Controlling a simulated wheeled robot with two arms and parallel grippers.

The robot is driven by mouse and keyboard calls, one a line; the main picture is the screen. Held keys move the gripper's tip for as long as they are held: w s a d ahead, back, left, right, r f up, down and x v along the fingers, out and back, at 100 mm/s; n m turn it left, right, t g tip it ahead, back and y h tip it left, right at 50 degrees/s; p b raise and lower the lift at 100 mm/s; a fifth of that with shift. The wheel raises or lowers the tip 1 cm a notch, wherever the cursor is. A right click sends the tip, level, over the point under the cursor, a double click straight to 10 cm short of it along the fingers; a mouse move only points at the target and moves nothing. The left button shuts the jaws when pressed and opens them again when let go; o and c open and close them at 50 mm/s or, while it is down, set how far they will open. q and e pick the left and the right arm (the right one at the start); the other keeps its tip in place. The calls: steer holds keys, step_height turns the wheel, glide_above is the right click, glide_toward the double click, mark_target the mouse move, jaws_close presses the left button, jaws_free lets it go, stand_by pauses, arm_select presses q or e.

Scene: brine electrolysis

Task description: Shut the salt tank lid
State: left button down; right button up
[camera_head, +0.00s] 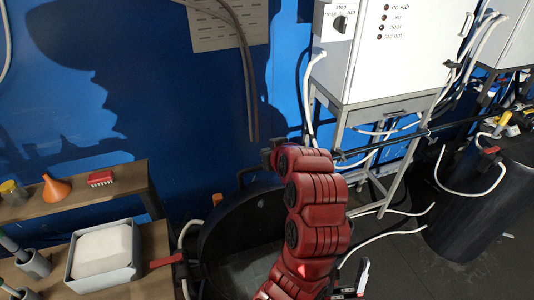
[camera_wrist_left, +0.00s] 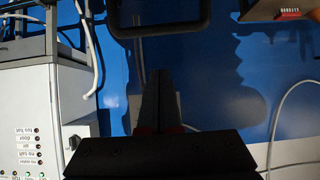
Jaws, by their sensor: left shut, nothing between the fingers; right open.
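The salt tank lid (camera_head: 240,213) is a large black round shape at the lower middle of the head view. It appears raised, with a black handle (camera_head: 243,175) at its upper edge. A black handle bar (camera_wrist_left: 160,32) crosses the top of the left wrist view. My left gripper (camera_wrist_left: 160,76) is shut and empty, its tips apart from the bar in that picture. A red arm of mine covers the right part of the lid in the head view. My right gripper (camera_head: 349,284) is open and empty at the bottom, right of the red arm.
A white control cabinet (camera_head: 375,70) on a metal stand is at the right, with hoses around it. A dark barrel (camera_head: 475,205) stands further right. At the left are a wooden shelf (camera_head: 90,203) with an orange funnel (camera_head: 56,188), and a grey tray (camera_head: 75,270) holding white material.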

arm_select(q)
steer(key=w+f+p, duration=0.1)
steer(key=f+p, duration=0.1)
steer(key=w+f+p, duration=0.1)
steer(key=p, duration=0.1)
steer(key=w+a+f+p, duration=0.1)
steer(key=w+f+p, duration=0.1)
steer(key=p, duration=0.1)
steer(key=shift+f, duration=0.3)
steer(key=shift+s+f, duration=0.1)
steer(key=shift+s, duration=0.3)
steer(key=shift+w+f, duration=0.1)
steer(key=shift+f, duration=0.05)
